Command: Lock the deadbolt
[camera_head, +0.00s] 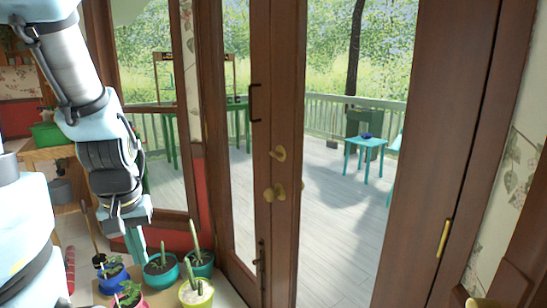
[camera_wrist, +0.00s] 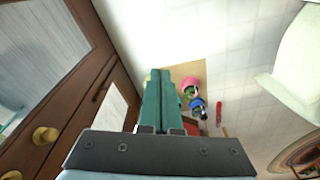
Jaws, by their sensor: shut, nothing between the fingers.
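In the wrist view the knob (camera_wrist: 45,135) shows at the lower left, and another brass piece, probably the deadbolt (camera_wrist: 12,175), is cut by the bottom edge. My gripper (camera_head: 137,258) hangs to the left of the door, pointing down, well apart from the deadbolt. Its green fingers (camera_wrist: 158,80) are together and empty. The bolt itself is hidden.
A black handle (camera_head: 254,102) is on the left door leaf. A wooden bench (camera_head: 50,154) is at the far left. The space before the deadbolt looks clear.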

